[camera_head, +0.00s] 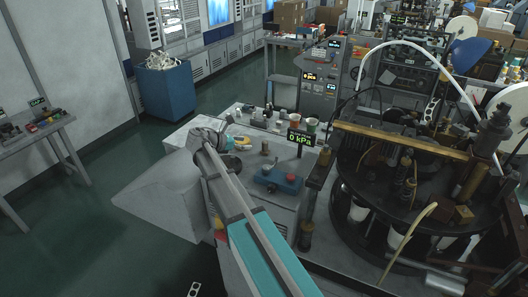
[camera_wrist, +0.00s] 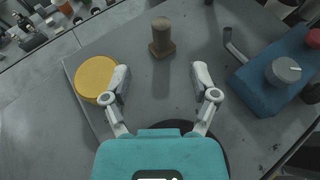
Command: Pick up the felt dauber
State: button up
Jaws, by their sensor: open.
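The felt dauber (camera_wrist: 161,38), as I take it, is a small brown piece with a round upright top on a squarish base. It stands on the grey bench top, beyond my fingertips and roughly centred between them in the wrist view. It looks tiny in the head view (camera_head: 265,149). My gripper (camera_wrist: 160,74) is open and empty, with its fingers spread apart and not touching the dauber. In the head view my arm reaches over the bench, and the fingers are hard to make out.
A yellow round disc (camera_wrist: 95,78) lies close by my left finger. A blue box with a grey knob (camera_wrist: 275,79) stands to the right. Several cups (camera_head: 310,124) and a pressure display (camera_head: 300,137) stand at the bench's back. A large dark rotary machine (camera_head: 345,190) is at the right.

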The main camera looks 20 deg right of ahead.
aim_at(265, 142)
jog(key=shift+b+x, duration=0.65)
jog(key=shift+x, duration=1.6)
jog(key=shift+d, duration=0.15)
jog(key=shift+b+x, duration=0.8)
jog(key=shift+x, duration=1.65)
jog(key=shift+d+r, duration=0.1)
jog(key=shift+r, duration=0.05)
grip_shut()
jog(key=shift+r, duration=0.15)
